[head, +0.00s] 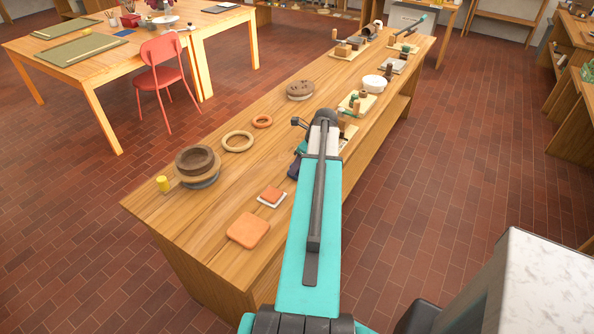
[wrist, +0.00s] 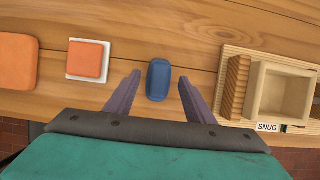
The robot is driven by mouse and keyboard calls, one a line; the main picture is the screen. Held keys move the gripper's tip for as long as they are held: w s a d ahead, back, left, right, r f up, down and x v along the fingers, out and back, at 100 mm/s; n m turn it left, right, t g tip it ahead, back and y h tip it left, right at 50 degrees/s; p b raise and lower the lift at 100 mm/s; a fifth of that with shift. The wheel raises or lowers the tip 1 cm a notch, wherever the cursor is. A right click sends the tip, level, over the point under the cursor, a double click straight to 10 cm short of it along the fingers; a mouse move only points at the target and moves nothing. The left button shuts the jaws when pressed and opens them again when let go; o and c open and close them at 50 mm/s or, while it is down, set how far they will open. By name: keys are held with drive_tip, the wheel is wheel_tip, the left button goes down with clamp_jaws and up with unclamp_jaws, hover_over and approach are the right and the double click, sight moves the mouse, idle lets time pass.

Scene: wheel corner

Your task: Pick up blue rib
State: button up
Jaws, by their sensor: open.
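The blue rib (wrist: 158,80) is a small rounded dark-blue block lying on the wooden bench top. My gripper (wrist: 158,79) is open in the wrist view. One finger is left of the rib and one right of it, with a gap on each side and neither touching. Its height above the bench is hard to tell. In the head view my teal arm hides most of the gripper and the area around the rib.
Left of the rib are an orange square on a white tile (wrist: 87,60) and a larger orange block (wrist: 15,62). To the right stands a wooden tray labelled SNUG (wrist: 280,90).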

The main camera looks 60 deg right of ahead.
drive_tip(key=shift+x, duration=1.1)
drive_tip(key=c, duration=1.1)
drive_tip(key=shift+c, duration=0.2)
drive_tip(key=shift+r, duration=0.2)
drive_tip(key=shift+r+b, duration=0.7)
drive_tip(key=shift+r, duration=0.7)
drive_tip(key=s+d+r+b, duration=0.1)
drive_tip(key=s+d+b, duration=0.1)
drive_tip(key=s, duration=0.5)
drive_tip(key=s+d+r+b, duration=0.1)
drive_tip(key=s+d+b, duration=0.1)
drive_tip(key=s, duration=0.6)
drive_tip(key=shift+s+b, duration=0.25)
drive_tip(key=shift+b, duration=0.05)
drive_tip(key=shift+d, duration=0.1)
